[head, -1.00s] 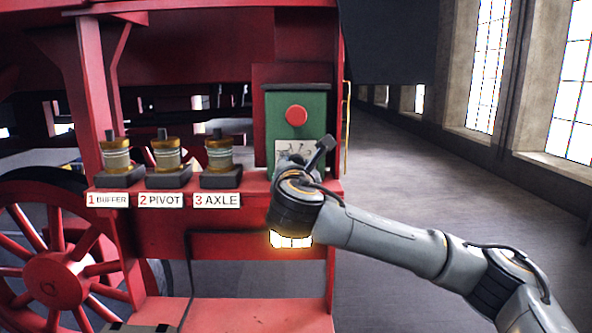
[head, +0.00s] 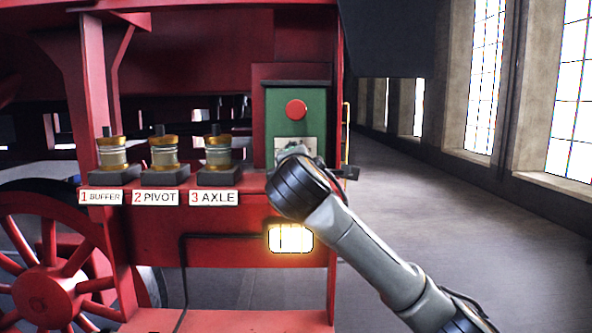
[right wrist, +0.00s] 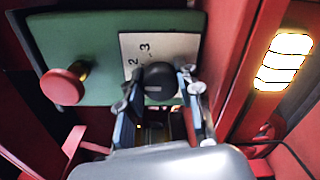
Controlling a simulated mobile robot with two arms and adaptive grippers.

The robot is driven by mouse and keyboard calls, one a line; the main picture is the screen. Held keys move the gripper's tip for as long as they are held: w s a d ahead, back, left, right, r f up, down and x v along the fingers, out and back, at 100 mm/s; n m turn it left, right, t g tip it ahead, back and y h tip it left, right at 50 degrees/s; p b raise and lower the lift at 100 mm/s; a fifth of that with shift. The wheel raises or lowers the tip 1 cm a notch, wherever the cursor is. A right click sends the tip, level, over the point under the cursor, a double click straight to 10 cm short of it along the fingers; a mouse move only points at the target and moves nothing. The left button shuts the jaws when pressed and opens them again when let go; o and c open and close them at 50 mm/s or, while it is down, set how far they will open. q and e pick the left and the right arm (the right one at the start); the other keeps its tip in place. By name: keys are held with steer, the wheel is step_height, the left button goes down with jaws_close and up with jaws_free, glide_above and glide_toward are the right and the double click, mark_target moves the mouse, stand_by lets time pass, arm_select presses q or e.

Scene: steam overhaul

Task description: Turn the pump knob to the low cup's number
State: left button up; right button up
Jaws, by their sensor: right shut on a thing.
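The green pump box (head: 312,108) stands on the red ledge in the head view, with a round red button (head: 296,109) on its upper front. The black pump knob (right wrist: 160,80) shows in the right wrist view on a white plate (right wrist: 183,45) where 2 and 3 can be read. My right gripper (right wrist: 157,88) is shut on the knob, a finger on each side. In the head view my right wrist hides the knob. Three glass cups stand left of the box: 1 BUFFER (head: 112,153), 2 PIVOT (head: 164,153) and 3 AXLE (head: 217,153). Their levels are too small to compare. My left gripper is out of view.
A lit lamp (head: 290,238) hangs below the ledge, under my right wrist. A large red spoked wheel (head: 50,292) is at lower left. The grey floor (head: 440,220) is clear to the right, along the windowed wall.

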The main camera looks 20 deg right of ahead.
steer(key=m+b, duration=0.1)
steer(key=m, duration=0.1)
steer(key=m+b, duration=0.1)
steer(key=m, duration=0.3)
steer(key=shift+f+b, duration=0.25)
steer(key=shift+b, duration=0.15)
steer(key=m+b, duration=0.1)
steer(key=m, duration=0.3)
steer(key=shift+m+y+b, duration=0.3)
steer(key=shift+m, duration=0.1)
steer(key=o, duration=1.2)
steer(key=shift+c, duration=0.2)
steer(key=shift+r, duration=0.1)
steer(key=shift+s, duration=0.15)
steer(key=v, duration=1.1)
steer(key=shift+s, duration=0.35)
